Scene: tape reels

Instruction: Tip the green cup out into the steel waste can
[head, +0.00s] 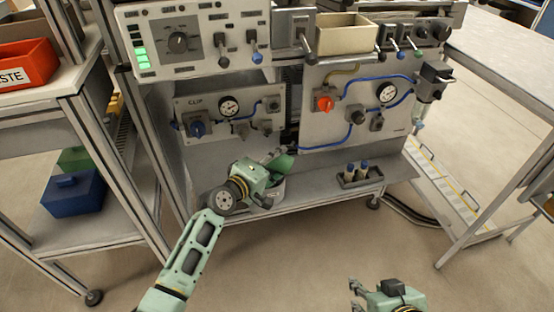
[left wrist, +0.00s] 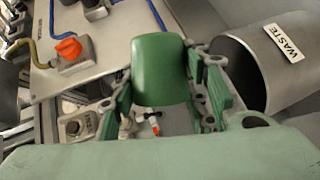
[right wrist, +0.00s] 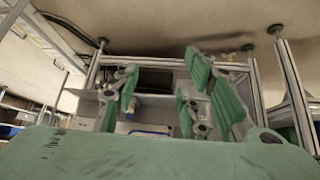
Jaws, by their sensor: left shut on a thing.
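The green cup (left wrist: 160,68) is between the fingers of my left gripper (left wrist: 160,92), which is shut on it. In the head view the cup (head: 283,164) looks tilted, just past my left gripper (head: 268,168). The steel waste can (left wrist: 265,70), labelled WASTE, is right beside the cup in the left wrist view. In the head view the can (head: 278,190) stands on the low shelf, partly hidden behind my left gripper. I cannot see inside the cup or the can. My right gripper (right wrist: 158,100) is open and empty, low at the bottom of the head view (head: 357,298).
Panels with knobs, gauges and blue hoses (head: 350,100) stand behind the shelf. A small rack with bottles (head: 360,178) sits right of the can. A red waste bin (head: 25,65) and a blue box (head: 72,195) are on the left cart. The front floor is clear.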

